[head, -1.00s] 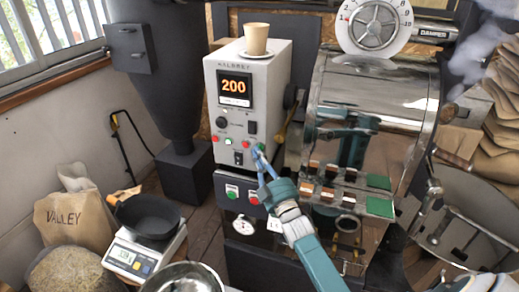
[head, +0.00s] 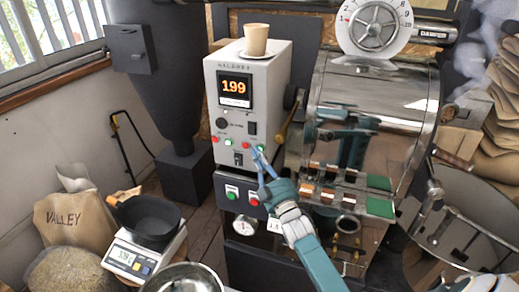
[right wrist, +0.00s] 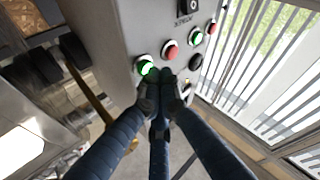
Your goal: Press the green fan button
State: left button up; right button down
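The white roaster panel (head: 246,110) has red and green round buttons in a row. The green button (head: 259,148) at the right end of this row glows, and it also shows lit in the right wrist view (right wrist: 144,65). I cannot read which label marks the fan. My right gripper (head: 257,153) has its fingers brought together, empty, with the tips right at that green button. In the right wrist view the fingertips (right wrist: 160,78) are just beside and below the button; I cannot tell whether they touch it. My left gripper is not in view.
A red button (right wrist: 170,50) sits close beside the green one. A paper cup (head: 256,40) stands on the panel box. The shiny roaster drum (head: 385,95) is just right. A lower dark box has another green button (head: 231,191) and a red one (head: 253,198).

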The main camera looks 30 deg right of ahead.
jog(key=shift+s+a, duration=0.45)
jog(key=s+a+p, duration=0.1)
jog(key=a, duration=0.1)
jog(key=s+a+p, duration=0.1)
jog(key=s, duration=0.1)
jog(key=shift+s+a, duration=0.15)
jog(key=shift+a, duration=0.2)
dwell(0.7)
